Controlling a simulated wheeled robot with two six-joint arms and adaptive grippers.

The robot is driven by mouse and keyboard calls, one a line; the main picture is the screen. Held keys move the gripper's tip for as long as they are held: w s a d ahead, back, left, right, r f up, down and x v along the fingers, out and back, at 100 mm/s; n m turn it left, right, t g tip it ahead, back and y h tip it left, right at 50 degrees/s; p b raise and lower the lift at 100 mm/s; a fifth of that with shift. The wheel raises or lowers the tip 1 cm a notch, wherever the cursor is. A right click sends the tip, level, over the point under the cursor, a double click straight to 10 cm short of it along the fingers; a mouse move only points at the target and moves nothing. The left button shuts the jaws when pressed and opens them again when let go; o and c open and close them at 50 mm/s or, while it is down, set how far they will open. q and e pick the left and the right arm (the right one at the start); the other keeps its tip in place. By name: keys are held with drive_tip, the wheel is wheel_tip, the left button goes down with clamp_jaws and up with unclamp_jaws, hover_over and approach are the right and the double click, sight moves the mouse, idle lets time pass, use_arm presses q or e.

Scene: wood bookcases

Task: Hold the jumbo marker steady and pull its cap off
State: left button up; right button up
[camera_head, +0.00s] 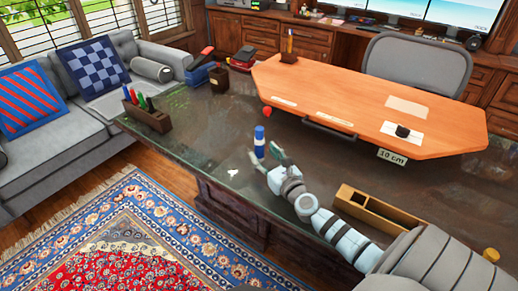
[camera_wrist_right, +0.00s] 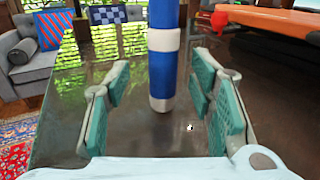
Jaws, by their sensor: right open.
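The jumbo marker (camera_head: 259,142) stands upright on the dark desk, blue with a white band. In the right wrist view the marker (camera_wrist_right: 162,75) rises between and beyond my right gripper's fingers, its top out of frame. Where its cap begins I cannot tell. My right gripper (camera_head: 268,157) is open just in front of the marker; in the wrist view its teal-padded fingers (camera_wrist_right: 158,105) are spread wide with nothing between the pads. My left gripper is not in view.
An orange raised board (camera_head: 360,95) stands behind the marker, with a red item (camera_head: 267,112) near its left edge. A wooden pen holder (camera_head: 150,118) stands at the left and a wooden tray (camera_head: 385,207) beside my right arm. A small white object (camera_head: 233,172) lies nearby.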

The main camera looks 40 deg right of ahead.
sight(262, 148)
drive_tip(key=w, duration=0.2)
drive_tip(key=w+d, duration=0.1)
drive_tip(key=w, duration=0.1)
drive_tip(key=shift+w+d+r+b, duration=0.1)
drive_tip(key=shift+w+r+b, duration=0.05)
drive_tip(key=shift+w+b, duration=0.2)
drive_tip(key=shift+s+r, duration=0.1)
clamp_jaws()
wheel_tip(262, 148, up, 18)
drive_tip(key=p, duration=1.7)
drive_tip(key=shift+p, duration=0.35)
